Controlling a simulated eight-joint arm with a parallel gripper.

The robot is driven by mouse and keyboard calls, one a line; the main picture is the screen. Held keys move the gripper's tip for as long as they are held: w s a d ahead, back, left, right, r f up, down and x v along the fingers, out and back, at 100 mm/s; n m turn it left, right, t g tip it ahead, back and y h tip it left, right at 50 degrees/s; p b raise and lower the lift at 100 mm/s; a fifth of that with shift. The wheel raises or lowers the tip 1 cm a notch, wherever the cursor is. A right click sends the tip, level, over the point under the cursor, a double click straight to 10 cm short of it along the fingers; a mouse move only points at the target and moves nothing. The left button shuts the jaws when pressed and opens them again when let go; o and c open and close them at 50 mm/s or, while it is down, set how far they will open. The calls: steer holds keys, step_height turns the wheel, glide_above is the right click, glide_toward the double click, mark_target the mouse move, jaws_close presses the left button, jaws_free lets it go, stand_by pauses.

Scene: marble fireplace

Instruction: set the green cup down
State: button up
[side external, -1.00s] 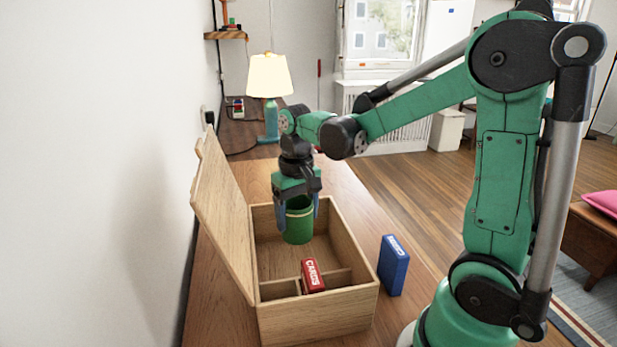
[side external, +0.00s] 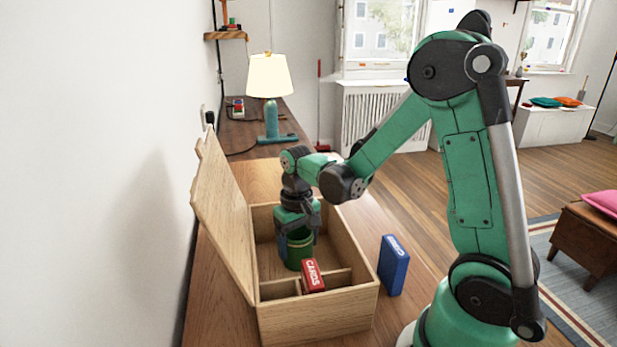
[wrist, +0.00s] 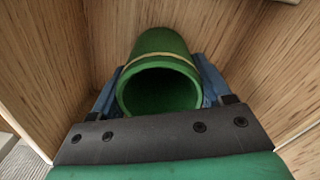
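The green cup (side external: 299,250) is upright inside the open wooden box (side external: 351,298), in the larger rear compartment. My gripper (side external: 299,246) points down into the box, with its blue fingers on either side of the cup. In the wrist view the cup (wrist: 162,82) sits between the two fingers (wrist: 160,92), its open mouth toward the camera and a pale band around it. The fingers appear shut on it. I cannot tell whether the cup's base touches the box floor; the side view hides its lower edge partly.
A red card box (side external: 313,275) leans in the box's front divided part. A blue card box (side external: 393,266) stands on the table right of the wooden box. The raised lid (side external: 222,215) is on the left. A lamp (side external: 270,95) stands behind.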

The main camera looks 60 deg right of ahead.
steer(key=o, duration=0.3)
step_height(320, 180, up, 12)
steer(key=shift+r, duration=0.15)
stand_by(0.4)
